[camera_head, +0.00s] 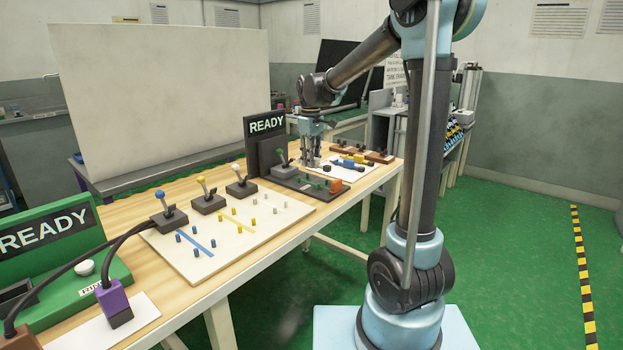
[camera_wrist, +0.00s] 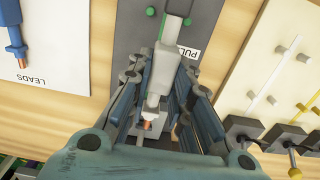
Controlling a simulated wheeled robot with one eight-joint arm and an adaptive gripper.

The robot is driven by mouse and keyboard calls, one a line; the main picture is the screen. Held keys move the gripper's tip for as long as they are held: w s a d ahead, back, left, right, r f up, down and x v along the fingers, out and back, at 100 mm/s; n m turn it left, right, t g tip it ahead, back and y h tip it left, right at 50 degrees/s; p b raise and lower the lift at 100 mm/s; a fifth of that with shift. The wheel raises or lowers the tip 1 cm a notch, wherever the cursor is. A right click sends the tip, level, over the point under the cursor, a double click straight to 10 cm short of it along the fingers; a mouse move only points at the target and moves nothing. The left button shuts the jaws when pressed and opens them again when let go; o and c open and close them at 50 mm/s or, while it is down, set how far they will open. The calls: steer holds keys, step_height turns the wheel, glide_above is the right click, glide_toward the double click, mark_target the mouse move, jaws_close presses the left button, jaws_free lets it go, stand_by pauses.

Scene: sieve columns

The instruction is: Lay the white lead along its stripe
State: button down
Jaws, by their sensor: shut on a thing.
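My gripper (camera_wrist: 160,72) is shut on the white lead (camera_wrist: 158,80), a pale connector with a copper tip pointing toward the camera. In the head view my gripper (camera_head: 311,158) hangs near the dark panel, and the lead is too small to make out there. The white stripe (camera_wrist: 257,92) runs on the pale board to the right in the wrist view, with small white pegs beside it. In the head view the board (camera_head: 203,260) lies to the left of my gripper, its white pegs (camera_head: 282,210) at the end nearest my gripper.
Below the lead is a dark plate (camera_wrist: 128,50) with partly hidden lettering. A blue lead (camera_wrist: 15,35) lies on the sheet marked LEADS (camera_wrist: 60,45). Levers (camera_head: 208,202) stand along the board's back edge. An upright READY sign (camera_head: 266,126) stands close to my gripper.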

mark_target(312, 183)
steer(key=shift+d+f, duration=0.15)
steer(key=shift+f, duration=3.1)
steer(key=c, duration=1.4)
jaws_free()
steer(key=shift+f, duration=0.1)
steer(key=shift+c, duration=0.2)
